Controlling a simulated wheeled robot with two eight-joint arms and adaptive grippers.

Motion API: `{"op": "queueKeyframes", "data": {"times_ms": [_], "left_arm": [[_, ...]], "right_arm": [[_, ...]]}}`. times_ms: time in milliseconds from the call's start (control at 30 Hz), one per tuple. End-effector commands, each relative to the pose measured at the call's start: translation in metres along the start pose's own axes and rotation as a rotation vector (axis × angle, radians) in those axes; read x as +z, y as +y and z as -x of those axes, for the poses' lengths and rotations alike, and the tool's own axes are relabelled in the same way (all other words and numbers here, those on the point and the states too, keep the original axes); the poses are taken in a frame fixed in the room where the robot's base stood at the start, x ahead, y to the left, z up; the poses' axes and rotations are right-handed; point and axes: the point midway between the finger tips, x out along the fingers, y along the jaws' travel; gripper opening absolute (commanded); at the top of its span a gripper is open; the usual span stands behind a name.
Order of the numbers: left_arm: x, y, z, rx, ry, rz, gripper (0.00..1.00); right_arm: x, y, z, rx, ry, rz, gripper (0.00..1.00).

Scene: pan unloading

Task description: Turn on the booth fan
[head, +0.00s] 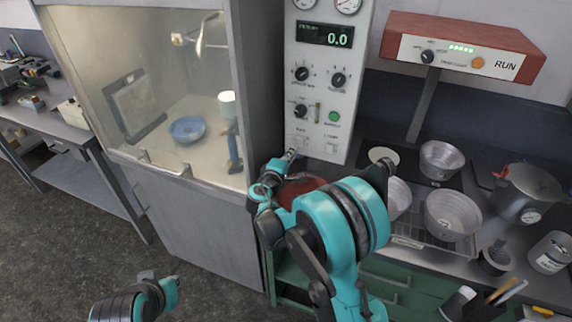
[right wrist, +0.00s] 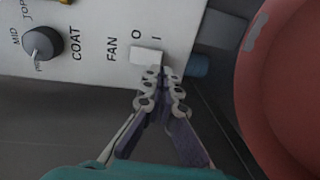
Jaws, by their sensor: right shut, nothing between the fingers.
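The booth fan switch is a small white rocker (right wrist: 147,57) on the pale control panel, beside the printed word FAN and the marks O and I. In the right wrist view my right gripper (right wrist: 161,72) is shut and empty, its tips at the switch's lower right edge, near the I side. I cannot tell whether they touch it or which way the rocker is tipped. In the head view the right gripper (head: 292,154) is at the bottom of the control panel (head: 318,112), near the fan switch (head: 300,141).
A COAT knob (right wrist: 43,45) is on the panel near the switch. A red rounded object (right wrist: 290,80) is close on the right. The glass-fronted booth (head: 160,90) holds a blue pan (head: 187,129). Metal bowls (head: 452,215) and a pressure pot (head: 528,192) crowd the right counter.

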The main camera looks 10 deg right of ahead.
Motion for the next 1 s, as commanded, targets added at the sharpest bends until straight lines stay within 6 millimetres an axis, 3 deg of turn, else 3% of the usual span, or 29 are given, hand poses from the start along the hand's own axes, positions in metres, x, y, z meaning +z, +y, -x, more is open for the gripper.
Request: {"op": "queueKeyframes", "data": {"times_ms": [200,1000], "left_arm": [[0.003,0.000,-0.004,0.000,0.000,0.000,0.00],[0.006,0.000,-0.009,0.000,0.000,0.000,0.00]], "right_arm": [[0.000,0.000,-0.016,0.000,0.000,0.000,0.00],[0.001,-0.004,-0.025,0.000,0.000,0.000,0.00]]}}
